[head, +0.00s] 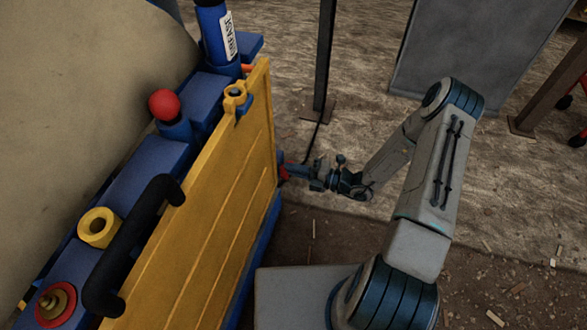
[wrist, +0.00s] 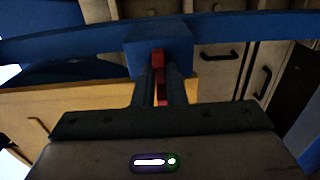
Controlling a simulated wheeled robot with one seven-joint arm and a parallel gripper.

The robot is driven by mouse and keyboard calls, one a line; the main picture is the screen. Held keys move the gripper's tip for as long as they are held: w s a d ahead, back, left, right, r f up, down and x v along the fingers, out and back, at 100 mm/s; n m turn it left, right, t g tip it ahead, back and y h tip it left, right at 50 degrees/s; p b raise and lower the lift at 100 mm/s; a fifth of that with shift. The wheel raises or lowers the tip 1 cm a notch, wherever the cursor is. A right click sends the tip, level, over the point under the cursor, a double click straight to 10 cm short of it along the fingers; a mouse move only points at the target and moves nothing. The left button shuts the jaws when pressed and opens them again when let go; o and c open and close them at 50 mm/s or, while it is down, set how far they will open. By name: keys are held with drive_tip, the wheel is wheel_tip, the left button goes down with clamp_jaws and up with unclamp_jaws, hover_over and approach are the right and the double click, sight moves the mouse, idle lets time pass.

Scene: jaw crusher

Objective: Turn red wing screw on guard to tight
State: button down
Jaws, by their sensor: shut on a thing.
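The red wing screw (wrist: 159,62) sits on a blue block of the machine's frame in the wrist view, between the two fingers of my gripper (wrist: 160,88). The fingers are closed on the screw's red wing. In the head view my gripper (head: 290,172) reaches the far right edge of the yellow guard (head: 225,215), and a little red of the screw shows at the fingertips. The guard stands upright along the blue machine. The screw's angle and how far in it sits cannot be told.
A black handle (head: 130,245) and a red ball knob (head: 165,105) are on the machine's near side. A dark post (head: 324,60) stands behind my gripper, and a grey panel (head: 470,50) stands farther back. The floor to the right has scattered chips.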

drive_tip(key=c, duration=1.5)
unclamp_jaws()
drive_tip(key=shift+d, duration=0.1)
drive_tip(key=b+v, duration=0.1)
drive_tip(key=v, duration=1.2)
drive_tip(key=shift+d, duration=0.35)
drive_tip(key=s+r+m+g+h+p, duration=0.1)
drive_tip(key=s+r+m+h, duration=0.3)
drive_tip(key=r+m, duration=0.6)
drive_tip(key=s+r+m+g+h, duration=0.1)
drive_tip(key=s+r+m+h, duration=0.4)
drive_tip(key=r+m, duration=0.6)
drive_tip(key=s+a+r+m+g+h+p, duration=0.1)
drive_tip(key=s+r+m+h, duration=0.4)
drive_tip(key=r+m+h, duration=0.3)
wheel_tip(320, 180, up, 3)
drive_tip(key=shift+s+r+m+p, duration=0.1)
drive_tip(key=shift+m+p, duration=0.25)
drive_tip(key=shift+m, duration=1.25)
